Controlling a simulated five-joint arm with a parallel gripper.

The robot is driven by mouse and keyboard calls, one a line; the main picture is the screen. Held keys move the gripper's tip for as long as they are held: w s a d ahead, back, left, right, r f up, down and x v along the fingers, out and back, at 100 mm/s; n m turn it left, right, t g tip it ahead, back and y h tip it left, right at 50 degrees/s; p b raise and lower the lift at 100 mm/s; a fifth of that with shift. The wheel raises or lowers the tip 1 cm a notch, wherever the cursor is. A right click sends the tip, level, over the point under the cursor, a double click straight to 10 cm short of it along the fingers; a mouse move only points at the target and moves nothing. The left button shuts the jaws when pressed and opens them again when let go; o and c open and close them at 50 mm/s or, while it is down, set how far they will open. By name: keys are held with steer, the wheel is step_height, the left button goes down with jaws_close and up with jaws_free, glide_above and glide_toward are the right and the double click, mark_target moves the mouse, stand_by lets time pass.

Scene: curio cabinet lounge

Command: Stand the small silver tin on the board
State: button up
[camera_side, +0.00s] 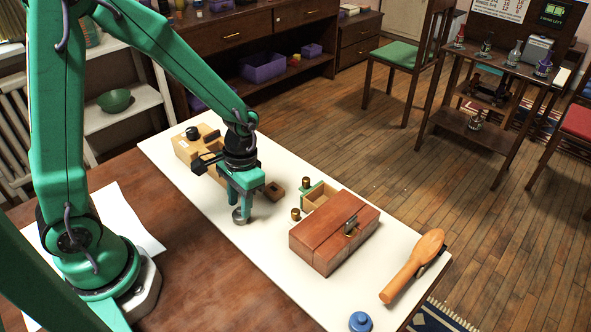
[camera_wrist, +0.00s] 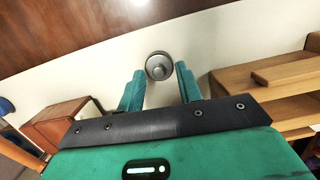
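The small silver tin (camera_side: 240,216) is on the pale board (camera_side: 165,150), below my gripper (camera_side: 241,203). In the wrist view the tin (camera_wrist: 159,66) shows as a round grey disc with a raised centre. It lies at the tips of my two green fingers (camera_wrist: 160,88), in line with the gap between them. The tin's lower part is too small to make out clearly in the side view.
A reddish wooden box (camera_side: 325,239) with a clasp, a small open box (camera_side: 320,196), a dark block (camera_side: 275,191) and a wooden brush-like item (camera_side: 411,268) are to the right. A light wooden piece (camera_side: 188,149) is behind. A blue lidded item (camera_side: 360,322) is at the front.

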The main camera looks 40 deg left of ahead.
step_height(320, 180, up, 12)
steer(key=w, duration=0.1)
steer(key=shift+w+f, duration=0.25)
steer(key=shift+w, duration=0.1)
stand_by(0.6)
steer(key=s+a+r+t, duration=0.3)
steer(key=s+r+t, duration=0.4)
steer(key=s+r, duration=0.2)
steer(key=shift+n, duration=0.3)
